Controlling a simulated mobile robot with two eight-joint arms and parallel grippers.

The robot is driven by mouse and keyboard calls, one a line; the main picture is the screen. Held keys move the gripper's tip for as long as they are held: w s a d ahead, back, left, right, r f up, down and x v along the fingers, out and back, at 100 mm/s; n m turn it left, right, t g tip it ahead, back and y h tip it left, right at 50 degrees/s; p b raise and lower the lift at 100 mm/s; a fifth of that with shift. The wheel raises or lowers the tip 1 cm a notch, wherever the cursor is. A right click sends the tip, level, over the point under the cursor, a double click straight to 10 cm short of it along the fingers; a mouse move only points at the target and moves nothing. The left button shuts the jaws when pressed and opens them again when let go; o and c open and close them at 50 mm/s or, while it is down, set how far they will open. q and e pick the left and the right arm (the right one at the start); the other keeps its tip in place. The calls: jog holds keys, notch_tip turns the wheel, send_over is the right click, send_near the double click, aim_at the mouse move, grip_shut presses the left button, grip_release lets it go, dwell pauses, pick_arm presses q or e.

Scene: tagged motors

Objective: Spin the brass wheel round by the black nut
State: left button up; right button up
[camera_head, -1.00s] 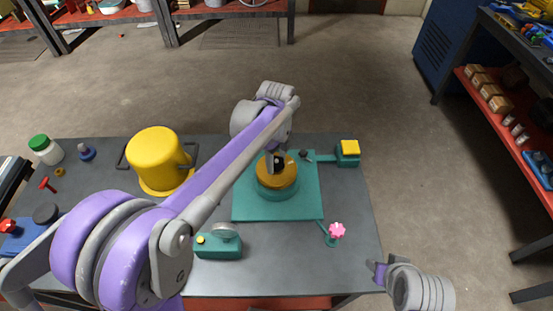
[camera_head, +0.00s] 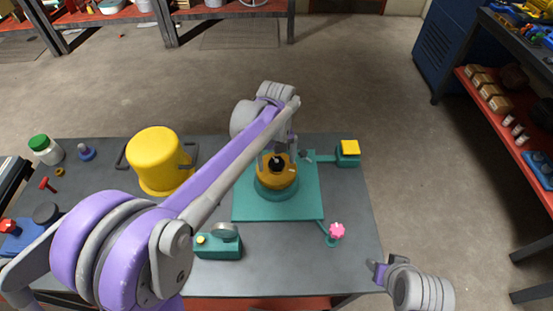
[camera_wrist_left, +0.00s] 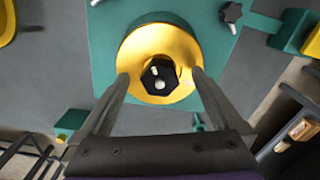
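The brass wheel (camera_head: 270,176) sits on a teal base in the middle of the bench, with the black nut (camera_head: 277,163) at its centre. The wheel (camera_wrist_left: 140,52) and nut (camera_wrist_left: 160,77) also show in the left wrist view, with a pale pin on the nut. My left gripper (camera_head: 292,153) is over the wheel's far right side in the head view. In the left wrist view the left gripper (camera_wrist_left: 160,76) has its fingers apart on either side of the nut, with visible gaps. Contact with the wheel cannot be told. My right gripper (camera_head: 378,271) is low at the right, away from the wheel.
The teal plate (camera_head: 245,205) carries a pink knob (camera_head: 336,230) and a yellow block (camera_head: 349,147). A yellow pot (camera_head: 158,160) stands left of it, and a teal gauge box (camera_head: 218,246) in front. The bench front right is clear.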

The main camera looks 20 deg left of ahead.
pick_arm(q)
jog(key=n, duration=0.7)
jog(key=shift+n, duration=0.3)
jog(key=n, duration=0.7)
jog(key=c, duration=1.4)
jog(key=m, duration=0.2)
jog(key=shift+m, duration=0.3)
jog(key=o, duration=1.4)
